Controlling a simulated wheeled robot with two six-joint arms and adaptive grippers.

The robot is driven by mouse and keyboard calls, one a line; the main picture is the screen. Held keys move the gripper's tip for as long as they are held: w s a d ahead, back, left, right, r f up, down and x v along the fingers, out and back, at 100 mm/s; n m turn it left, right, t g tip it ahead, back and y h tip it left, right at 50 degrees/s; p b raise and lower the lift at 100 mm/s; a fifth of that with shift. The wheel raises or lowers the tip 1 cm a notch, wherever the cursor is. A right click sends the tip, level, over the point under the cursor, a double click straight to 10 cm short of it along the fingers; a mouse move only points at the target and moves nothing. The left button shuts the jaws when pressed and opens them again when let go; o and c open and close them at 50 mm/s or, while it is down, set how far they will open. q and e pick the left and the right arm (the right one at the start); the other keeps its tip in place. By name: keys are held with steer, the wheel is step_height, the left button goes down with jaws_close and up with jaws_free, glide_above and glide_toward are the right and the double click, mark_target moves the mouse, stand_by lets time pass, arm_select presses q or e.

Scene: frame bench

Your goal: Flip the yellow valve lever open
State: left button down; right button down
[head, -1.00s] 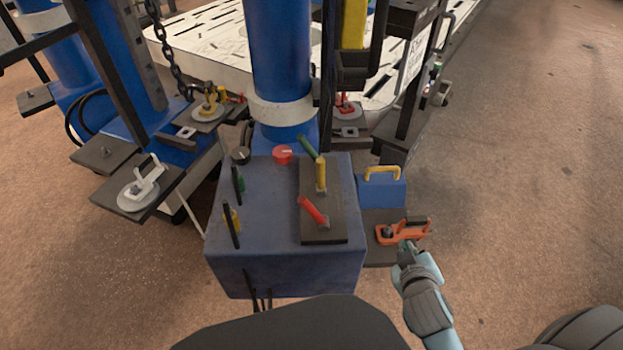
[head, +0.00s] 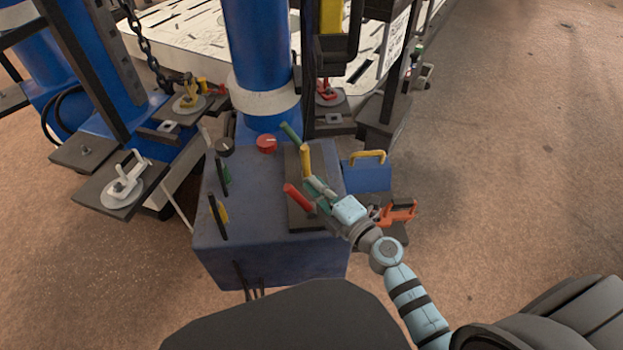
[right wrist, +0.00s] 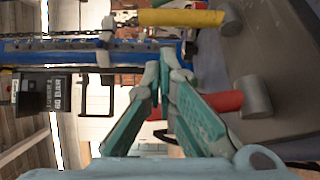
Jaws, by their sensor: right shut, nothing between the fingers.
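The yellow valve lever (head: 305,161) stands on the dark plate of the blue control box, between the green lever (head: 290,132) and the red lever (head: 295,198). Its lower end is close to my right gripper (head: 309,187) in the head view. The gripper is shut and empty, over the plate beside the yellow and red levers. In the right wrist view the yellow lever (right wrist: 180,17) lies above the shut fingertips (right wrist: 159,73), with a visible gap. The red lever (right wrist: 222,102) is partly behind a finger. My left gripper is out of view.
The blue control box (head: 235,240) also carries a red knob (head: 266,143) and dark upright handles at its left. A blue box with a yellow handle (head: 367,156) and an orange clamp (head: 399,212) stand at its right. Open floor lies farther right.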

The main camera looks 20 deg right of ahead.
mark_target(306, 164)
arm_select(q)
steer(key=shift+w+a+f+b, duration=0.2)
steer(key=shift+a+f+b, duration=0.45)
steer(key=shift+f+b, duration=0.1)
arm_select(e)
steer(key=x, duration=0.8)
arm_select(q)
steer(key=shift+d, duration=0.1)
